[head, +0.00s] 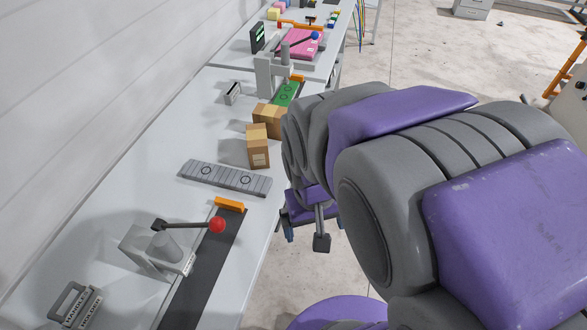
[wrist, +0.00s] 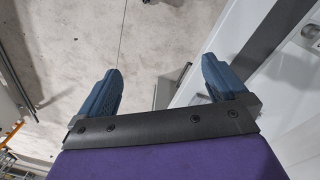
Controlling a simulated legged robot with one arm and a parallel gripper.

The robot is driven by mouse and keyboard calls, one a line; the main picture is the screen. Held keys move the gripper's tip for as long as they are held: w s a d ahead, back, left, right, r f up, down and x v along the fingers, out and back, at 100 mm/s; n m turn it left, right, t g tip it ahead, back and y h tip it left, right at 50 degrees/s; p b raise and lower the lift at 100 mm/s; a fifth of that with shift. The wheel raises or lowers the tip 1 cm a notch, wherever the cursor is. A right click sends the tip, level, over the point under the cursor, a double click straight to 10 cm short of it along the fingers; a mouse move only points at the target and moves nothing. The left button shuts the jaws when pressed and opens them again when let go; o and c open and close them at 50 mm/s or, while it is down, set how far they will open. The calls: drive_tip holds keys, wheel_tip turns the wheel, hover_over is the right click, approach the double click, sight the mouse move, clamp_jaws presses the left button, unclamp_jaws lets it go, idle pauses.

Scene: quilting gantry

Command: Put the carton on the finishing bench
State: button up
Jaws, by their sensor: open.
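A brown cardboard carton (head: 257,147) stands on the near white bench (head: 155,140) in the head view, close to its right edge. A second brown carton (head: 268,119) sits right behind it. I cannot tell which bench is the finishing bench. A farther white bench (head: 232,50) adjoins at the back. My gripper (head: 305,237) is over the floor, right of the near bench's edge and apart from the cartons. In the wrist view my gripper (wrist: 162,72) has its two blue fingers wide apart with nothing between them. No carton shows in the wrist view.
A grey slotted strip (head: 225,177), a lever press with a red knob (head: 165,250) and a handle box (head: 75,305) are on the near bench. A green strip (head: 287,94) lies behind the cartons. A pink machine (head: 300,43) is on the far bench. Floor (head: 420,60) is open at right.

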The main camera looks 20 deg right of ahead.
drive_tip(key=s+a+n+g, duration=0.1)
drive_tip(key=s, duration=0.9)
drive_tip(key=shift+a+g+y, duration=0.25)
drive_tip(key=shift+g+y, duration=0.05)
drive_tip(key=shift+g, duration=0.1)
